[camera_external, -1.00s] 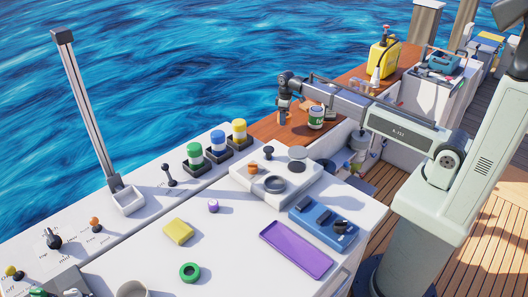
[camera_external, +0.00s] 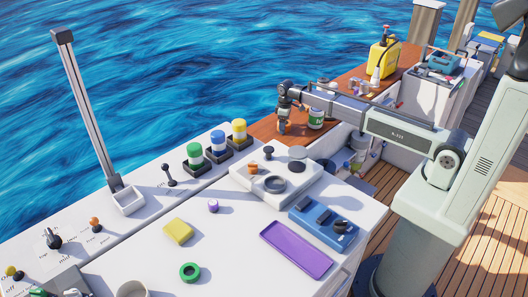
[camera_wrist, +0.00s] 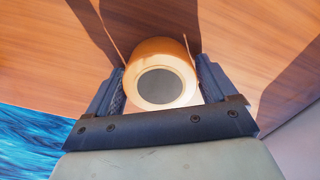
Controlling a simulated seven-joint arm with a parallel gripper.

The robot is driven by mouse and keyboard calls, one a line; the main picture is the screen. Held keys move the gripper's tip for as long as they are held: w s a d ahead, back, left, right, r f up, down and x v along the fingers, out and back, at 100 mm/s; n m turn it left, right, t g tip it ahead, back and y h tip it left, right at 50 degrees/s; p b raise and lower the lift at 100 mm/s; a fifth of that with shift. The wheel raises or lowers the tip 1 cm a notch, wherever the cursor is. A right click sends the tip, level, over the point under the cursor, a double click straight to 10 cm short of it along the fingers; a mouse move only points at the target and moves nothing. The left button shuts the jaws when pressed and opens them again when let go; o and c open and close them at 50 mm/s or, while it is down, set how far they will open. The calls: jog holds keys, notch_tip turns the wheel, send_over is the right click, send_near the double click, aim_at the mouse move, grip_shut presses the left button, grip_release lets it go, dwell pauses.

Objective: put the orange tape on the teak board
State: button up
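The orange tape (camera_wrist: 160,73) is a roll with an orange outside, a pale face and a grey centre. In the wrist view it sits between the two fingers of my gripper (camera_wrist: 161,90), which appear closed on its sides. In the external view my gripper (camera_external: 283,127) points down at the near left end of the teak board (camera_external: 262,131). The wood grain of the teak board (camera_wrist: 250,35) fills the background of the wrist view. I cannot tell whether the tape touches the board or hangs just above it.
A white jar with a green label (camera_external: 316,117) stands close to the right of my gripper. A yellow canister (camera_external: 383,56) stands at the board's far end. Green, blue and yellow cylinders (camera_external: 218,141) stand on the white console nearby. Open water lies to the left.

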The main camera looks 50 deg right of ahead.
jog(key=shift+o, duration=1.1)
jog(key=shift+r, duration=0.1)
notch_tip(320, 180, up, 12)
